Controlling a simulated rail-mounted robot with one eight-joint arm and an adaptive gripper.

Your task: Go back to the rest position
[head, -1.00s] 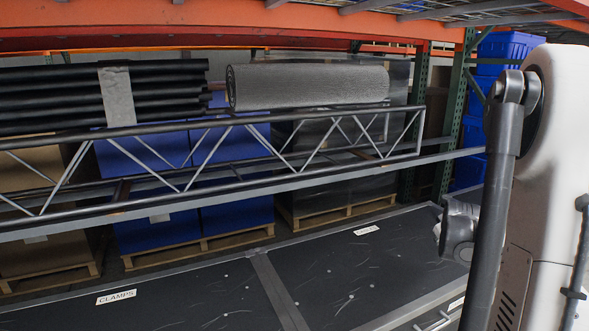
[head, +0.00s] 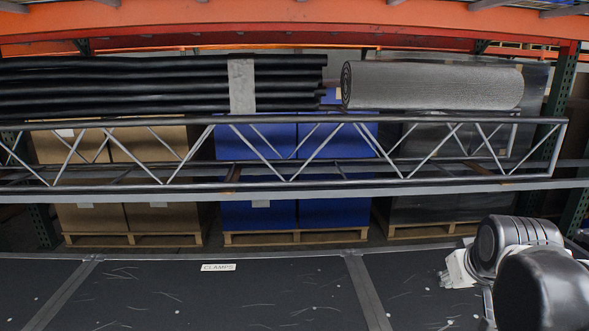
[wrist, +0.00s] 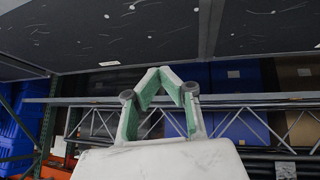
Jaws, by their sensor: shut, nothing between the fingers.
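My gripper (wrist: 170,72) shows in the wrist view at the lower middle. Its two green-padded fingers meet at the tips, with nothing between them. In the wrist view the scene appears upside down, with the dark panelled surface above the fingers and the truss and blue boxes behind them. In the head view, rounded dark and white parts of my arm fill the lower right. The fingers cannot be made out there.
A dark surface (head: 270,300) with a CLAMPS label (head: 218,267) spans the front. Behind it run a metal truss (head: 330,191), strapped black pipes (head: 150,85) and a grey roll (head: 435,85). Blue boxes (head: 260,212) stand on pallets. An orange beam (head: 290,18) crosses above.

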